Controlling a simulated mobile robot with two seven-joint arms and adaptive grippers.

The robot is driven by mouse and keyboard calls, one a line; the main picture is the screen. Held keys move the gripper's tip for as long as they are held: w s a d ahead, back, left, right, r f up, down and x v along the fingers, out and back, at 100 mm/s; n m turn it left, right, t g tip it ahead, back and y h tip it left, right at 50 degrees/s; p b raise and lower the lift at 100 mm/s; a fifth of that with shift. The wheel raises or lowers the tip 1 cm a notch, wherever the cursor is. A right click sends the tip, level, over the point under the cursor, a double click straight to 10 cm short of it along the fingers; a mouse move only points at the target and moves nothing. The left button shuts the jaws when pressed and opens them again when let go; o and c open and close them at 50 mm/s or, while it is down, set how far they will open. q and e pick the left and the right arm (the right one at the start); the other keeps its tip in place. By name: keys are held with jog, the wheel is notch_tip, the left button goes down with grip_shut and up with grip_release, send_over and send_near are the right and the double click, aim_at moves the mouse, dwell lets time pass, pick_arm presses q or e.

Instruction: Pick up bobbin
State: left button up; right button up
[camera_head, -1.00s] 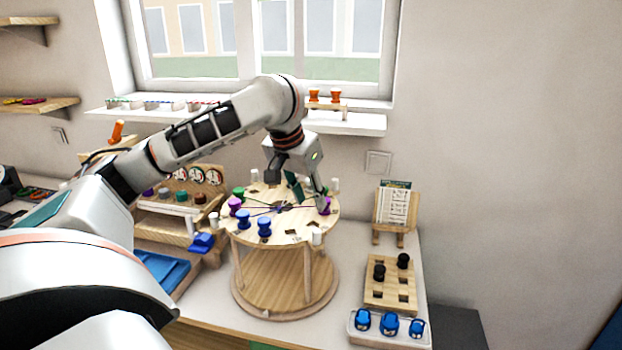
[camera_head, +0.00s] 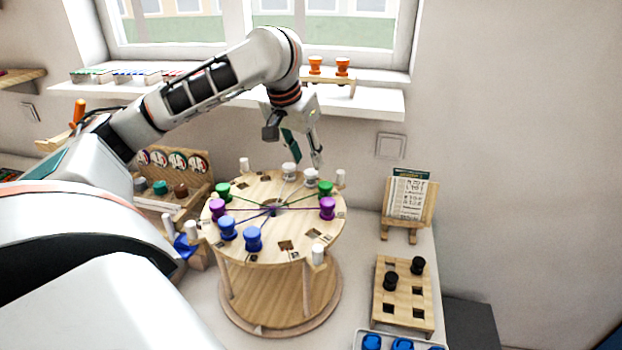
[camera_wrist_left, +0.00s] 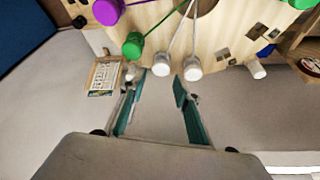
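Bobbins with threads stand around the top of a round wooden stand (camera_head: 262,190): white ones (camera_head: 289,170) and (camera_head: 310,177), green (camera_head: 325,188) and (camera_head: 222,191), purple (camera_head: 327,208) and (camera_head: 217,207), blue (camera_head: 227,228) and (camera_head: 253,239). My left gripper (camera_head: 304,152) is open and empty, above the far edge of the stand. In the left wrist view, its spread teal fingers (camera_wrist_left: 157,98) point toward the white bobbins (camera_wrist_left: 161,65) and (camera_wrist_left: 192,70), with a green bobbin (camera_wrist_left: 132,46) and a purple one (camera_wrist_left: 107,12) beyond. My right gripper is not in view.
White pegs (camera_head: 318,254) stand around the stand's rim. A pattern card on a holder (camera_head: 407,196) and a board with black bobbins (camera_head: 402,308) are at the right. Blue bobbins sit in a tray (camera_head: 360,338) at the front right.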

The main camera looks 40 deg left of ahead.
aim_at(310, 172)
pick_arm(q)
jog(key=x, duration=0.5)
jog(key=shift+s+f, duration=0.2)
jog(key=shift+f, duration=0.05)
jog(key=shift+w+a+f, duration=0.1)
jog(key=shift+w+f, duration=0.2)
jog(key=shift+f, duration=0.3)
jog(key=c, duration=0.9)
